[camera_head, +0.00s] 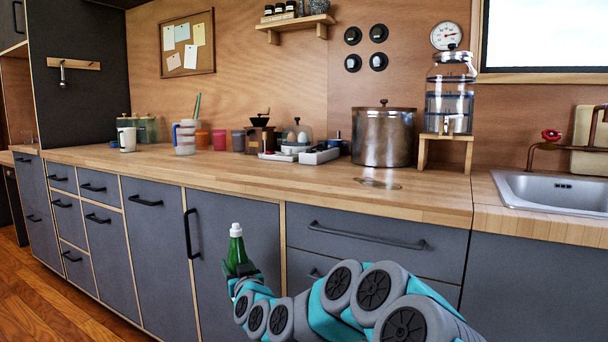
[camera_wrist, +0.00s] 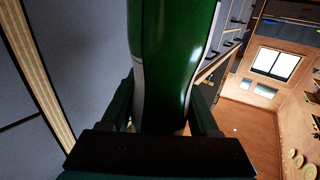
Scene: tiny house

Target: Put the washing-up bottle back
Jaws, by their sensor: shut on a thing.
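The washing-up bottle (camera_head: 236,249) is green with a white cap. It stands roughly upright in my gripper (camera_head: 240,270), in front of the grey cabinet doors and below the counter's edge. In the wrist view the green bottle (camera_wrist: 172,60) fills the top middle, between the two dark fingers of my gripper (camera_wrist: 165,115). My gripper is shut on the bottle's lower part. The bottle's base is hidden by the gripper. The sink (camera_head: 555,190) is set into the counter at the far right in the head view.
The wooden counter (camera_head: 430,195) is bare along its front. A large steel pot (camera_head: 384,137), a glass water dispenser (camera_head: 449,95) on a wooden stand, a white tray (camera_head: 318,155) and several cups stand towards the back. A red-handled tap (camera_head: 551,136) is beside the sink. Drawer handles (camera_head: 366,235) stick out.

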